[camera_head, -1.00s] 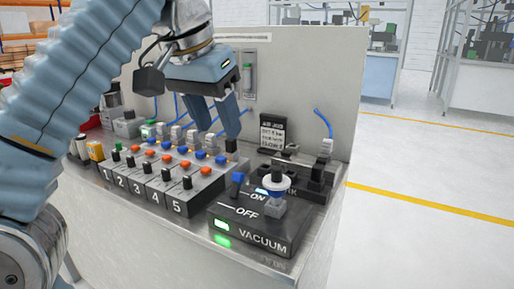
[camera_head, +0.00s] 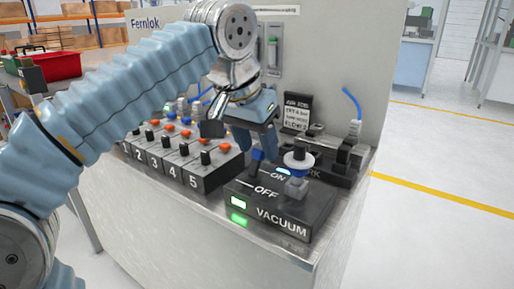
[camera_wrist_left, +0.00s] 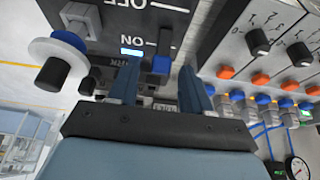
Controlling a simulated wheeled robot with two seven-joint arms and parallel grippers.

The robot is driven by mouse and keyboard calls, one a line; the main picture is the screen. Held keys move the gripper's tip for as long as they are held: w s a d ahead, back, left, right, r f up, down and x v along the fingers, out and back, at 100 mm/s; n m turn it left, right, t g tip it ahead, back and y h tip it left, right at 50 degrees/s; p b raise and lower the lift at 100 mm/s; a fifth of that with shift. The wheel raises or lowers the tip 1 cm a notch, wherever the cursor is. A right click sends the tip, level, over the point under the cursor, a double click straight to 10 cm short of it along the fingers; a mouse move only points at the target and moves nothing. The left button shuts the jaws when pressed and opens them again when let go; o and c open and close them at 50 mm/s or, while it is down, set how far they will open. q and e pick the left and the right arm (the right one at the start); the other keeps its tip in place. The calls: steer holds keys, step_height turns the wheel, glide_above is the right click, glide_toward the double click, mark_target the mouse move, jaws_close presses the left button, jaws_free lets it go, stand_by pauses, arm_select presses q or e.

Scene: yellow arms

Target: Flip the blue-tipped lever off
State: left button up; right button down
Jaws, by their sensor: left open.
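The blue-tipped lever (camera_head: 256,161) stands by the ON label on the black VACUUM box (camera_head: 287,219). In the left wrist view the lever (camera_wrist_left: 162,65) shows its blue tip between the two finger lines. My left gripper (camera_head: 257,151) is open, pointing down above the back of the box, with its fingertips close around the lever. In the wrist view the gripper (camera_wrist_left: 158,77) has one finger on each side of the lever. I cannot tell whether either finger touches it. A blue light by ON and a green light on the box's front are lit. My right gripper is not in view.
Numbered switch blocks (camera_head: 196,179) with black and orange knobs lie to the left. An upright panel (camera_head: 335,70) closes off the back.

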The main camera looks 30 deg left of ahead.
mark_target(254, 161)
arm_select(q)
steer(key=shift+f, duration=0.2)
steer(key=shift+c, duration=0.2)
